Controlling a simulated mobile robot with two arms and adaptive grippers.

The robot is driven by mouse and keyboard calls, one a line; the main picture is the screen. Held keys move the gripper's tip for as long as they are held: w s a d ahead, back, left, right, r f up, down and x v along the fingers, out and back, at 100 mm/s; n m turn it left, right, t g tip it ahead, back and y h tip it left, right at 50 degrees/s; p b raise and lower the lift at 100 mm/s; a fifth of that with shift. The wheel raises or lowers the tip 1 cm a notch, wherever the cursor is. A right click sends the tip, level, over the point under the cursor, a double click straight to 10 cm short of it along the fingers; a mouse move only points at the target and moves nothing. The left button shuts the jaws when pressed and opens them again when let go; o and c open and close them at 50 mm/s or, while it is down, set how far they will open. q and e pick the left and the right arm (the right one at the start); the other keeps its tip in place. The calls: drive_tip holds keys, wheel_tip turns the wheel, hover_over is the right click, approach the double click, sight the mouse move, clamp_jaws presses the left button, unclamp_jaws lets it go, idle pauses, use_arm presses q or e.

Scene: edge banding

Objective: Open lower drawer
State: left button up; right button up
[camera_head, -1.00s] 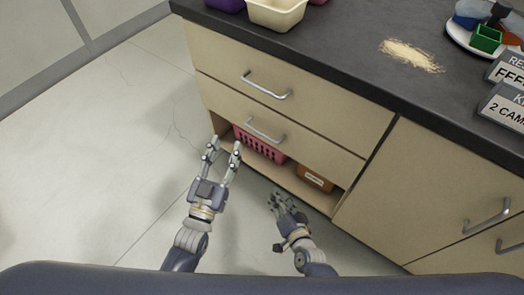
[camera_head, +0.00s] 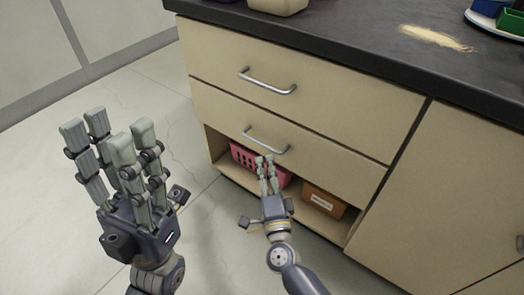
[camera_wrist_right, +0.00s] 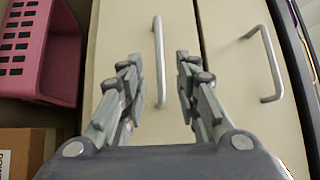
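The lower drawer (camera_head: 320,150) is a closed beige front with a silver bar handle (camera_head: 266,140). My right gripper (camera_head: 265,160) is open in front of this drawer, its fingertips just below the handle in the head view. In the right wrist view the lower drawer's handle (camera_wrist_right: 159,60) lies between the two spread finger groups (camera_wrist_right: 156,75), which are not closed on it. I cannot tell whether they touch it. My left gripper (camera_head: 113,130) is open and empty, raised close to the camera at the left, away from the cabinet.
The closed upper drawer (camera_head: 340,112) with its own handle (camera_head: 267,82) is above. An open shelf below holds a pink basket (camera_head: 243,158) and a brown box (camera_head: 322,203). A cabinet door (camera_head: 450,190) is at the right. Sawdust (camera_head: 437,38) lies on the dark countertop (camera_head: 370,45). Floor at left is clear.

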drive_tip(key=f+b+x, duration=0.1)
drive_tip(key=x, duration=0.6)
drive_tip(key=shift+w+r, duration=0.25)
drive_tip(key=shift+r, duration=0.15)
clamp_jaws()
